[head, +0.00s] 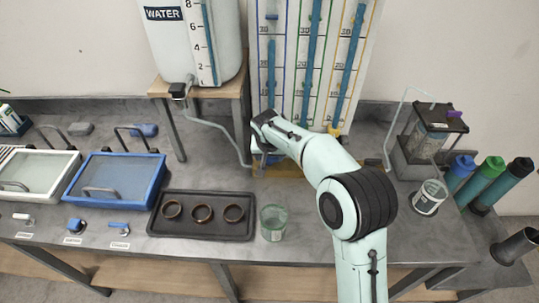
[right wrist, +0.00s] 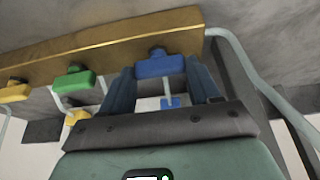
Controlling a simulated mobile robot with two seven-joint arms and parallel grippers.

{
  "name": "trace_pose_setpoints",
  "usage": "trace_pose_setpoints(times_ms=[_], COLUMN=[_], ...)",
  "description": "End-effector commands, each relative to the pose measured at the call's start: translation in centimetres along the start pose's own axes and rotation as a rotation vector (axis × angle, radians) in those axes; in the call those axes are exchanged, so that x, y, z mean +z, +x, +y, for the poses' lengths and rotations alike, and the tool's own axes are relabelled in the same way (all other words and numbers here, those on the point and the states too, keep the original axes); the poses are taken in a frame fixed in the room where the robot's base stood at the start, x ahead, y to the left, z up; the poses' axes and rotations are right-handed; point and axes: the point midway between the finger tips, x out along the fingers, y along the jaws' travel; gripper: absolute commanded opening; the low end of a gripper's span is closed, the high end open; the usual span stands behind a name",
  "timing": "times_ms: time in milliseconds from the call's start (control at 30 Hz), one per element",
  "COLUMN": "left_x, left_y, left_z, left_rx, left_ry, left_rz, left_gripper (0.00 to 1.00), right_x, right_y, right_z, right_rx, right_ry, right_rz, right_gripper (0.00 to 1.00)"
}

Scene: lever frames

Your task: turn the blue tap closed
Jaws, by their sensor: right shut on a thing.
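The blue tap (right wrist: 160,67) has a wide blue handle on a brass-coloured bar (right wrist: 110,48). In the right wrist view its handle lies between the two dark fingers of my right gripper (right wrist: 160,75), which is shut on it. A short clear spout with a small blue piece (right wrist: 170,101) shows beyond the handle. In the head view my right gripper (head: 263,140) is at the foot of the blue column of the gauge board (head: 285,60), and my arm hides most of the tap. My left gripper is not in view.
A green tap (right wrist: 74,79) and a yellow tap (right wrist: 14,92) sit on the same bar. A grey hose (right wrist: 240,65) runs close beside the blue tap. A glass beaker (head: 273,222) and a dark tray (head: 205,228) with rings stand in front. The water tank (head: 190,40) is at left.

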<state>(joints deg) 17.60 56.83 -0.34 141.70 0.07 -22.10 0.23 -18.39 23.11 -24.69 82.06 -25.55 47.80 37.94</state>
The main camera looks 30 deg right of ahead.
Motion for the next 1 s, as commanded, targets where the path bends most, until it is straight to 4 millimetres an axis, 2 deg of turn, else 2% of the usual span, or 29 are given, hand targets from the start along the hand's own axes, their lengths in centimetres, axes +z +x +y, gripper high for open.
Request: trace_pose_setpoints(times_ms=[467, 500, 567, 867, 1000], left_x=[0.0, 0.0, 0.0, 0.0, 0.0], left_y=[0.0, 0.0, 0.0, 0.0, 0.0], left_z=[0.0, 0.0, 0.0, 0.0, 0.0], left_rx=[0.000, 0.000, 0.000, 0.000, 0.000], left_ry=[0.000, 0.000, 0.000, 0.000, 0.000], left_rz=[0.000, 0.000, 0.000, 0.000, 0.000], left_gripper=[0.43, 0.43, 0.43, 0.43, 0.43], right_x=[0.1, 0.1, 0.1, 0.0, 0.0], right_y=[0.0, 0.0, 0.0, -0.1, -1.2], right_z=[0.0, 0.0, 0.0, 0.0, -0.1], right_rx=[0.005, 0.005, 0.005, 0.004, 0.002], right_ry=[0.016, 0.016, 0.015, 0.014, 0.014], right_rz=[-0.004, -0.004, -0.003, -0.002, 0.000], right_gripper=[0.31, 0.68, 0.87, 0.87, 0.87])
